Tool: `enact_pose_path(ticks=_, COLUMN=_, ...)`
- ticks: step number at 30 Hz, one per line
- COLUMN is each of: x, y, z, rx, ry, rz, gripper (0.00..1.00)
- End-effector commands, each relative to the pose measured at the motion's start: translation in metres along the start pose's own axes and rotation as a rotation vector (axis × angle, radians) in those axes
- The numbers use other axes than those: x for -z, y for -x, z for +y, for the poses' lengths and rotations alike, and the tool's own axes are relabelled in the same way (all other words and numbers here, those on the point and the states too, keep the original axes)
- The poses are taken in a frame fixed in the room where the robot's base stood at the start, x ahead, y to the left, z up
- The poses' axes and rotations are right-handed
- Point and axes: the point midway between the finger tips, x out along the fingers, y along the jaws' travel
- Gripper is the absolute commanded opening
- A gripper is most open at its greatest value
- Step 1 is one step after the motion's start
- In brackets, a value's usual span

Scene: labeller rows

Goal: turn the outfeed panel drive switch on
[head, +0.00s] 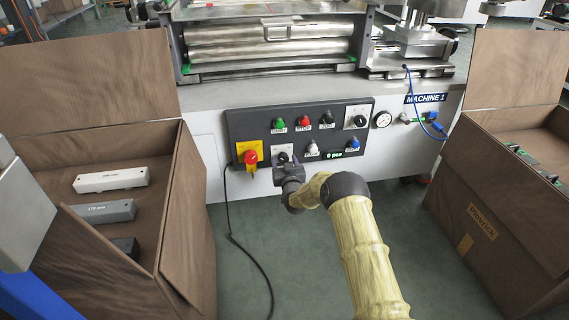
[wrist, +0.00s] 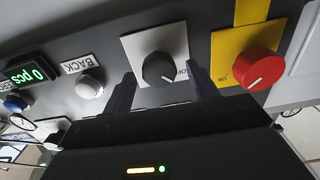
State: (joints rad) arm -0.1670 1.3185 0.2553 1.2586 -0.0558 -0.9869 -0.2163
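A black rotary switch knob (wrist: 160,70) on a white plate sits on the dark control panel (head: 240,126). In the head view, this switch (head: 284,156) is in the lower row, just right of the red knob. Its white pointer line slants toward the lower right in the wrist view, toward small, partly hidden lettering. My gripper (head: 289,170) is in front of it. In the wrist view, my gripper's fingers (wrist: 161,78) are apart, one on each side of the knob, with gaps visible. I cannot tell how deep the fingertips reach.
A red knob on a yellow plate (wrist: 260,68) is close beside one finger; a white BACK button (wrist: 90,84) is on the other side. Another black switch (head: 357,119) is at the panel's upper right. Brown boxes stand left (head: 187,210) and right (head: 470,185). A black cable (head: 232,235) hangs to the floor.

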Motion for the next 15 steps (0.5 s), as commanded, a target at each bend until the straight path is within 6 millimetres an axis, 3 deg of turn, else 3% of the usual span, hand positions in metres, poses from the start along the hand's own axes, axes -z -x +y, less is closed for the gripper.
enact_pose_path(ticks=1, x=0.0000, y=0.0001, z=0.0001, rx=0.000, ry=0.000, rz=0.000, gripper=0.51)
enact_pose_path(ticks=7, x=0.0000, y=0.0002, z=0.0001, rx=0.000, ry=0.000, rz=0.000, gripper=0.14)
enact_pose_path(ticks=15, x=0.0001, y=0.0003, z=0.0004, rx=0.000, ry=-0.014, rz=0.000, gripper=0.14)
